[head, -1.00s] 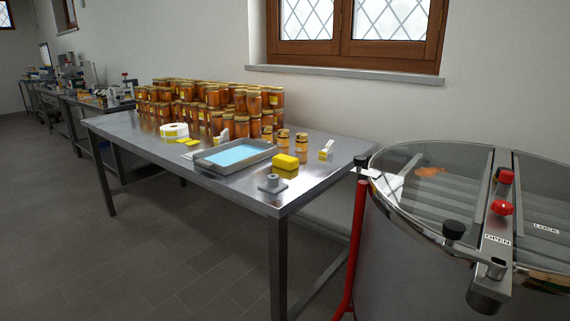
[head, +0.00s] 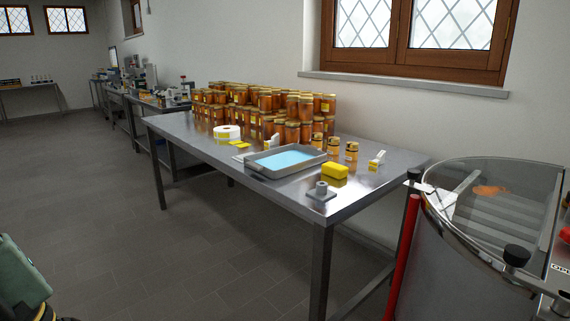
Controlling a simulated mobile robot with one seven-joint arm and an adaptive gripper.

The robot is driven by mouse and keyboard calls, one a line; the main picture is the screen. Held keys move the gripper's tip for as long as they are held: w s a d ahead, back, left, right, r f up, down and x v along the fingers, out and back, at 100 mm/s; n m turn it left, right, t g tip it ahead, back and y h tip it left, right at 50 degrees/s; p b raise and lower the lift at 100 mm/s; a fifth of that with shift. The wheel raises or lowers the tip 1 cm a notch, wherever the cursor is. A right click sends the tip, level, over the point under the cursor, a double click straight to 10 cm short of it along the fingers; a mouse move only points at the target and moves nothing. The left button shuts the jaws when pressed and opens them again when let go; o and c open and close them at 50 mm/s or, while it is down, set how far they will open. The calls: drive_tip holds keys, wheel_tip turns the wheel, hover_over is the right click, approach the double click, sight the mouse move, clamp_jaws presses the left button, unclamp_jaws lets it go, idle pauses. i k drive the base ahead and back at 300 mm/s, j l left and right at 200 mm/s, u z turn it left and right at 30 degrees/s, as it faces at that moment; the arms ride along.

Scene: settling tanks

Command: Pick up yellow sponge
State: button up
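The yellow sponge (head: 335,170) is a small bright block lying on the steel table (head: 371,196), close to the front right corner. It sits just right of a grey tray (head: 262,176) with a light blue inside, and behind a small grey fixture with an upright knob (head: 322,190). The whole sponge shows clearly. My gripper does not show in the head view.
A large steel drum (head: 455,250) with a clear lid and a red post (head: 403,255) stand at the right. Grey floor (head: 190,255) is open in front.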

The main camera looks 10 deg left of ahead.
sight(337, 171)
drive_tip(key=i+j, duration=0.2)
drive_tip(key=i+j+z, duration=0.1)
drive_tip(key=i+j, duration=0.15)
drive_tip(key=j, duration=0.2)
drive_tip(key=i+j+z, duration=0.1)
drive_tip(key=i+j, duration=0.3)
drive_tip(key=j, duration=0.25)
drive_tip(key=i+j+z, duration=0.1)
drive_tip(key=j, duration=0.25)
drive_tip(key=i+j, duration=0.3)
drive_tip(key=i+j+z, duration=0.1)
drive_tip(key=j, duration=0.35)
drive_tip(key=i, duration=1.45)
